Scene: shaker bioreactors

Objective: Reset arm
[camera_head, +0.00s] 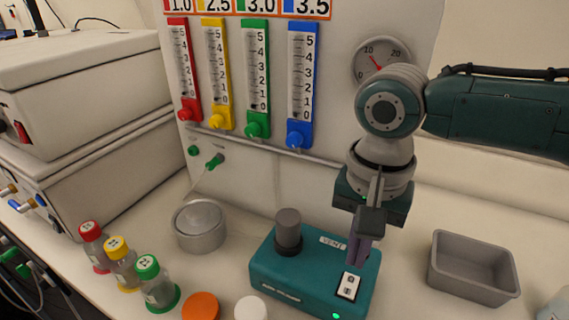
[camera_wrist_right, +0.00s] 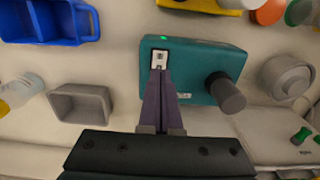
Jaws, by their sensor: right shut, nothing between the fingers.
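My right gripper (camera_head: 359,252) comes down from the right in the head view. Its fingers are shut and empty, with the tips just over the white switch plate (camera_head: 348,286) of the teal vent device (camera_head: 300,272). In the right wrist view the shut fingertips (camera_wrist_right: 159,74) overlap the lower edge of the same switch plate (camera_wrist_right: 162,58). I cannot tell whether they touch it. A green light shows on the device. My left gripper is not in view.
A grey bin (camera_head: 472,268) stands to the right of the device. A round metal pot (camera_head: 199,226) and bottles with red, yellow (camera_head: 122,262) and green caps stand to the left. Coloured flow meters (camera_head: 256,80) hang on the panel behind. A blue tray (camera_wrist_right: 48,22) shows in the wrist view.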

